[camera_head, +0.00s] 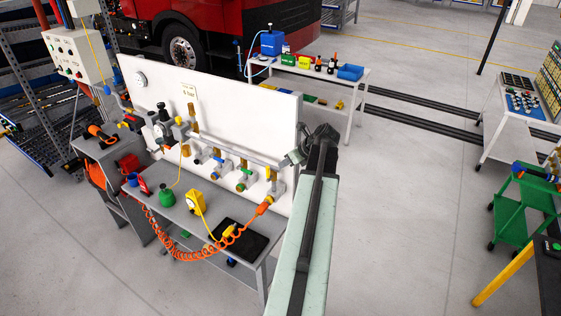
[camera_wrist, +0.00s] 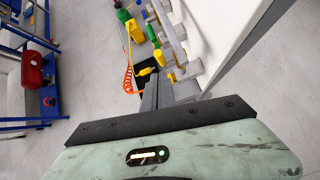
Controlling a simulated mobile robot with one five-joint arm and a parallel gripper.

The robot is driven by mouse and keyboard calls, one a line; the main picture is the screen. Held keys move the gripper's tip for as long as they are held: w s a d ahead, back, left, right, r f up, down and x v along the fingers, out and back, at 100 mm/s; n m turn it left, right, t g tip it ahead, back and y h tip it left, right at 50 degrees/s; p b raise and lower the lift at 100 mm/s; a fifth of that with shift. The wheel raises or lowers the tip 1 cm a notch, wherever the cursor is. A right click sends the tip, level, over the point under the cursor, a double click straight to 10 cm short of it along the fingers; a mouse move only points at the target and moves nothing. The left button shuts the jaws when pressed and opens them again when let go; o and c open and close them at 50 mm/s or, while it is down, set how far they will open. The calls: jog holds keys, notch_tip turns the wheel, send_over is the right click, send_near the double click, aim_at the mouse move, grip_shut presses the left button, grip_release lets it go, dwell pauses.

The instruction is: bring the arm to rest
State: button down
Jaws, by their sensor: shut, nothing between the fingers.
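My arm (camera_head: 303,225) stretches forward from the bottom of the head view, beside the right end of the workbench. My gripper (camera_head: 295,158) is at its far end, small and close to the white panel's right edge. In the wrist view my gripper (camera_wrist: 158,82) is shut, with its dark fingers together and nothing held. It is above the floor near the bench; whether it touches anything I cannot tell.
The grey workbench (camera_head: 180,215) carries a white panel (camera_head: 240,115), valves, a yellow device (camera_head: 195,202) and an orange coiled hose (camera_head: 165,245). A white table (camera_head: 345,88) stands behind. A green cart (camera_head: 522,210) is at right. Open floor (camera_head: 410,190) lies between.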

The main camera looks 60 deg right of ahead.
jog(key=shift+f, duration=0.1)
